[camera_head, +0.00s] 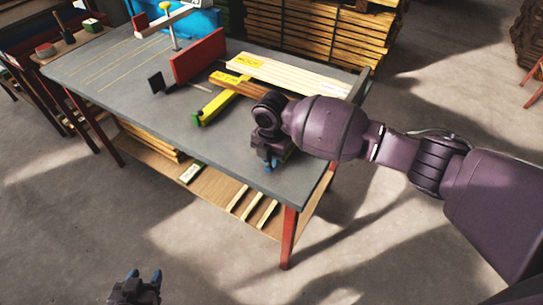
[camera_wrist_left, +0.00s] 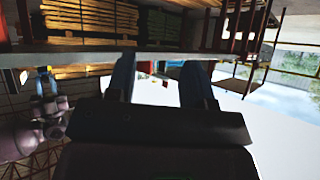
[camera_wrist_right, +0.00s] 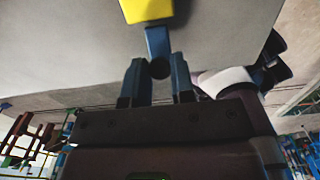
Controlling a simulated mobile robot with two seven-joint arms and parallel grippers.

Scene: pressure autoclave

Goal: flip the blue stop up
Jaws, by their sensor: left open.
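The blue stop (camera_wrist_right: 157,42) shows in the right wrist view as a small blue block below a yellow part, with a dark round end. It lies just ahead of and between the fingertips of my right gripper (camera_wrist_right: 158,72); I cannot tell whether they touch it. In the head view my right gripper (camera_head: 268,165) is low over the front right of the grey table (camera_head: 120,85), and I cannot make out the stop there. The right fingers are apart. My left gripper (camera_head: 145,275) is open and empty over the floor; its fingers also show in the left wrist view (camera_wrist_left: 160,85).
A yellow bar with a green end (camera_head: 212,106), a red fence (camera_head: 198,56) and pale boards (camera_head: 290,74) are on the table behind my right gripper. Stacked timber (camera_head: 330,40) stands behind. The floor in front of the table is clear.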

